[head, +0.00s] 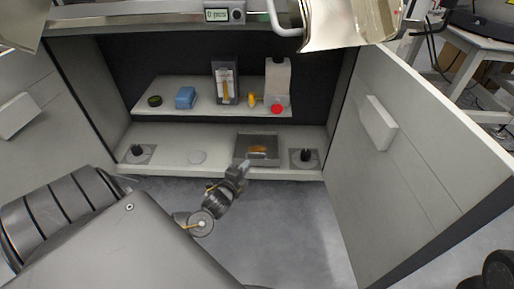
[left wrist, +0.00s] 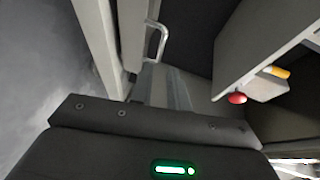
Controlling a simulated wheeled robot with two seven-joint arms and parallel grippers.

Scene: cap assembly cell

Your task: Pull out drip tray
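The drip tray (head: 240,147) is a shallow grey rectangular tray on the cabinet's lower shelf, right of the middle, with a brownish-orange patch inside. My left gripper (head: 243,166) is at the tray's front edge, near its left corner, with the arm reaching in from the front. In the left wrist view, a silver U-shaped handle (left wrist: 162,42) stands ahead of the dark gripper body. My right gripper is not in view.
The cabinet's left door (head: 28,120) and right door (head: 411,128) stand open. The lower shelf (head: 224,146) also bears two dark knobs on square plates. The upper shelf (head: 212,107) above holds a blue block (head: 185,98), a white bottle (head: 278,75) and a red item (head: 276,108). Floor in front is clear.

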